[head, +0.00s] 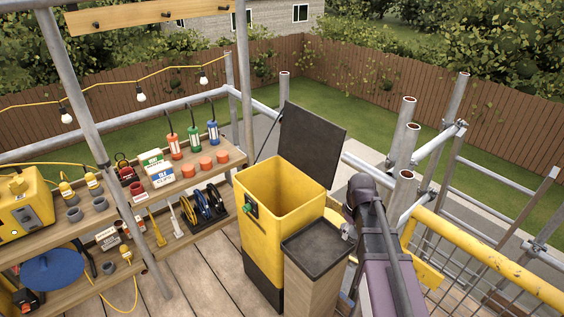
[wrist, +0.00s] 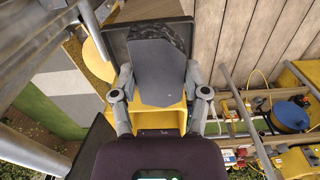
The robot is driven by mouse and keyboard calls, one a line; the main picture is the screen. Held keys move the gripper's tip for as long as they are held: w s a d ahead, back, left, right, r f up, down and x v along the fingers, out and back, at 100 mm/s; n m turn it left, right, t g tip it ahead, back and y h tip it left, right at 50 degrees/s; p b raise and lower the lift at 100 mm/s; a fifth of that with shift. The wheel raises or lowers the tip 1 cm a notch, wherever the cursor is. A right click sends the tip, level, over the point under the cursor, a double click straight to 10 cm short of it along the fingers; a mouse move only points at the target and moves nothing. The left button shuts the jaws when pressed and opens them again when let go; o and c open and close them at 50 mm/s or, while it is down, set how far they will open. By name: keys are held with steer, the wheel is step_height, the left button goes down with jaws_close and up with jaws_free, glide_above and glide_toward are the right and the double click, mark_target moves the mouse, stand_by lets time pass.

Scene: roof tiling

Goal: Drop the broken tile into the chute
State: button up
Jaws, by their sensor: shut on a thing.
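In the wrist view my gripper (wrist: 158,80) is shut on the broken tile (wrist: 157,62), a dark grey slab with a rough, uneven edge at the top of the picture. One finger lies along each side of it. The chute is a yellow, open-topped box (head: 268,235) with a black base, in the middle of the head view. Its yellow also shows behind and below the tile in the wrist view (wrist: 162,120). In the head view my arm comes down right of the chute. My fingers are mostly hidden there, and I cannot make out the tile.
A wooden stand with a black tray top (head: 318,243) stands close against the chute's near right side. A black raised lid (head: 312,145) rises behind the chute. Shelves of tools (head: 180,185) are at left. A yellow rail (head: 490,260) and scaffold poles (head: 402,140) are at right.

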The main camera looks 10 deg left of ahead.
mark_target(351, 231)
step_height(351, 231, up, 8)
steer(key=p, duration=0.6)
steer(key=shift+f, duration=0.2)
